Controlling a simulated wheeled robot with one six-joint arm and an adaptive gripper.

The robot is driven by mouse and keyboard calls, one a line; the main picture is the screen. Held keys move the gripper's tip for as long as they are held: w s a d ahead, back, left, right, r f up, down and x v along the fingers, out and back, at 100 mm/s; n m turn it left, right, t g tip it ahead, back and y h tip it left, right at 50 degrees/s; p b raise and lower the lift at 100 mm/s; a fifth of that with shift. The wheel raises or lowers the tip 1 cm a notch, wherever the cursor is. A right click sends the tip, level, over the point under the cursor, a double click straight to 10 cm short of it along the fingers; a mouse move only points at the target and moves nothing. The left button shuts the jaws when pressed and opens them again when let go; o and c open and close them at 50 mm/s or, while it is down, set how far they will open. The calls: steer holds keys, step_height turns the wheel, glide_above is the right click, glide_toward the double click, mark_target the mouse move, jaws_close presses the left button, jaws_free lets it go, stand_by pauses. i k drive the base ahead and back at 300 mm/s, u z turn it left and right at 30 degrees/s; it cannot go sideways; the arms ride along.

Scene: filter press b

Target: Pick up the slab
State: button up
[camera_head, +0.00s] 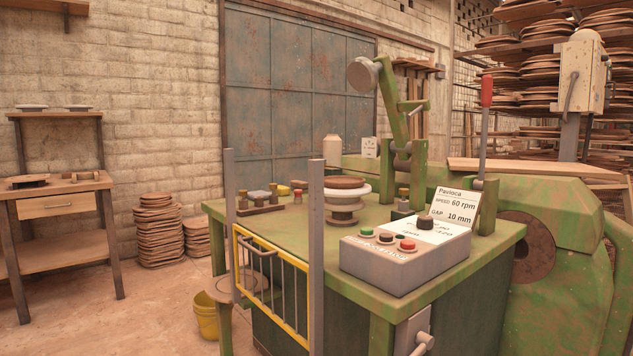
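A flat, round brown disc, which looks like the slab (345,182), lies on a white round plate (347,192).
A grey post (316,255) and yellow gate (270,270) stand at the table's front left. A control box (400,262) with buttons stands right of the pedestal. A green lever arm (392,105) rises behind. Small tools (262,198) lie left; a yellow bucket (206,318) is on the floor.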

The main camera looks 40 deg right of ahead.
mark_target(343, 180)
steer(key=i, duration=3.9)
steer(key=z, duration=4.7)
